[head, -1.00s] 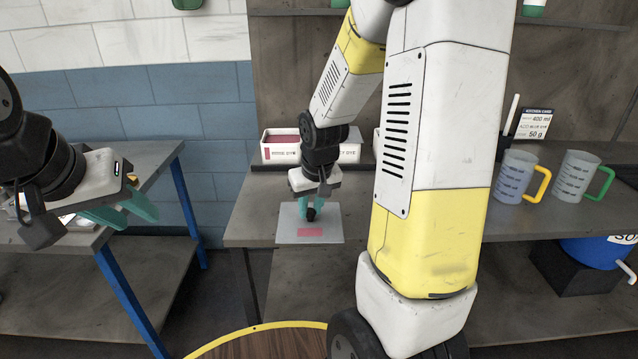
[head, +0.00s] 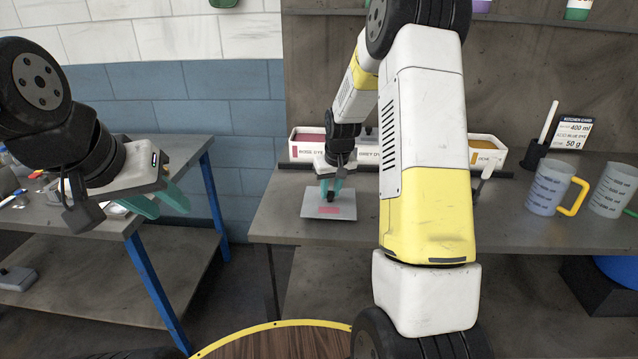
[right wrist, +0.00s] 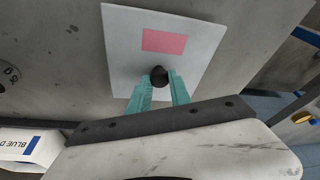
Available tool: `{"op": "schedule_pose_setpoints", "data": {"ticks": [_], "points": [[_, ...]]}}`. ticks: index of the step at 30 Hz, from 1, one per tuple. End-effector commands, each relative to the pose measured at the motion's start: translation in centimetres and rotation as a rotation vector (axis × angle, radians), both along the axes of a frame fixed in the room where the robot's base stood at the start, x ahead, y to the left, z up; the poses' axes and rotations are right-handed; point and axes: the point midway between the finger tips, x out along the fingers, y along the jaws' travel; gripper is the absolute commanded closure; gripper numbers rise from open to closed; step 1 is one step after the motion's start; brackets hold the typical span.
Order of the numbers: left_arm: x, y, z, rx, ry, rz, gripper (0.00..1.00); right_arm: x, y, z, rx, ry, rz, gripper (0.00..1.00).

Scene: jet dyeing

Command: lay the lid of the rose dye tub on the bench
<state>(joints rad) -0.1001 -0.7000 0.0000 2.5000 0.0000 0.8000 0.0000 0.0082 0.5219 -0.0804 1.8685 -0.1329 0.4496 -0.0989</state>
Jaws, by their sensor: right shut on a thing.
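The lid (head: 345,210) is a flat grey-white square plate with a pink label and a dark round knob. In the head view it is at the bench (head: 275,229), near its front left edge; I cannot tell if it touches the top. My right gripper (head: 331,195) is shut on the lid's knob. In the right wrist view the teal fingers (right wrist: 162,88) close around the knob of the lid (right wrist: 120,50). The rose dye tub (head: 306,146) stands behind, with pink showing at its open top. My left gripper (head: 160,207) hangs at the left, with nothing seen between its fingers.
More dye tubs stand along the back of the bench, one with yellow-orange dye (head: 484,150). A jug with a yellow handle (head: 550,187) and a jug with a green handle (head: 612,190) stand at the right. A side table (head: 180,150) is at the left.

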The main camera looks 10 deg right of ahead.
Motion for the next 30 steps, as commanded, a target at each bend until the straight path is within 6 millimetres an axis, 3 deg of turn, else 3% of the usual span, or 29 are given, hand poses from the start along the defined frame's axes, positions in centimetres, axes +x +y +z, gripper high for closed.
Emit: {"op": "schedule_pose_setpoints", "data": {"ticks": [11,12,15,25,30], "points": [[0.0,0.0,0.0,0.000,0.000,0.000,0.64,0.0,0.0,-0.7,0.000,-0.001,0.000,1.00],[0.0,0.0,0.0,0.000,0.000,0.000,0.64,0.0,0.0,-0.7,0.000,-0.001,0.000,0.72],[0.0,0.0,0.0,0.000,0.000,0.000,0.64,0.0,0.0,-0.7,0.000,-0.001,0.000,0.54],[0.0,0.0,0.0,0.000,0.000,0.000,0.64,0.0,0.0,-0.5,0.000,-0.002,0.000,0.54],[0.0,0.0,0.0,0.000,0.000,0.000,0.64,-0.4,-0.1,1.3,0.000,-0.005,0.000,0.54]]}}
